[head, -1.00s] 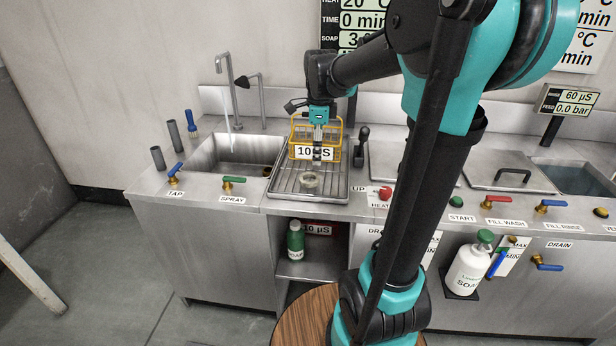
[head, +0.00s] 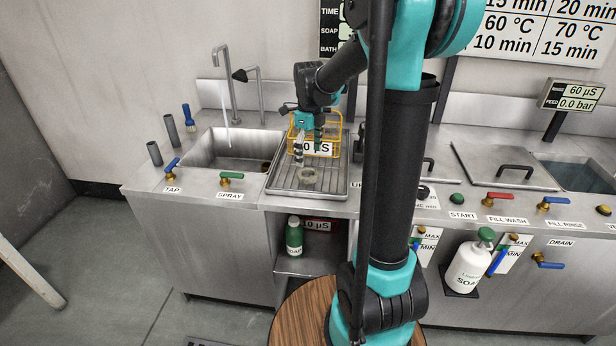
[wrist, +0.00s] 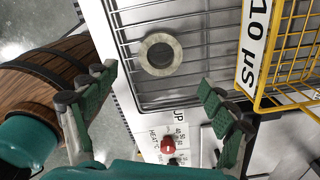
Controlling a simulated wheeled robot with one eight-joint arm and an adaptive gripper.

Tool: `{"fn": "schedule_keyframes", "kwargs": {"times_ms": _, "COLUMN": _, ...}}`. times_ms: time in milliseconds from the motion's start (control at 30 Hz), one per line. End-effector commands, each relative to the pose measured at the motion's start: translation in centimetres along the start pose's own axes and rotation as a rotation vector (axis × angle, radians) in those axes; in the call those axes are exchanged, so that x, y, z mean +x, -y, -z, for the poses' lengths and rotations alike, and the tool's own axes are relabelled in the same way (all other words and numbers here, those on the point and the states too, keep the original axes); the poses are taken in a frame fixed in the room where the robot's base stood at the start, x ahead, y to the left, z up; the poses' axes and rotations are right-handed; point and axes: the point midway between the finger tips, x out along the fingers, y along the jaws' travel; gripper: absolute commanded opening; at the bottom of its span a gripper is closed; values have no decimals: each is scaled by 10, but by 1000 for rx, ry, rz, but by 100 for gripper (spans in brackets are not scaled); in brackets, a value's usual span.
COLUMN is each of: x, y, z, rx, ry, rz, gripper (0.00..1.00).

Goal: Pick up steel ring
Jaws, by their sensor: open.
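The steel ring (head: 309,176) lies flat on the ribbed drain tray (head: 281,188), near the tray's front. It is a dull grey ring with a round hole, and it also shows in the wrist view (wrist: 160,54). My gripper (head: 308,160) is open and empty above the tray, just behind and above the ring in the head view. In the wrist view my gripper (wrist: 150,98) has its two green-padded fingers spread wide. The ring appears beyond the fingertips, roughly between them, and apart from both.
A yellow wire basket (head: 330,124) with a white label stands at the tray's back, close beside my gripper. A sink (head: 205,150) with running water is on the left. A red knob (wrist: 168,145) sits on the panel near the tray.

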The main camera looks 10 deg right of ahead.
Motion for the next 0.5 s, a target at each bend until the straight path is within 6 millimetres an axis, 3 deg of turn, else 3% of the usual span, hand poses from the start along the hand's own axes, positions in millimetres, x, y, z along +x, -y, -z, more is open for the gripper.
{"fn": "schedule_keyframes", "kwargs": {"times_ms": 267, "x": 21, "y": 0, "z": -1, "rx": -1, "ry": 0, "rz": 0, "gripper": 84}}
{"fn": "schedule_keyframes", "kwargs": {"times_ms": 500, "x": 54, "y": 1, "z": -4, "rx": 0, "ry": 0, "rz": 0, "gripper": 84}}
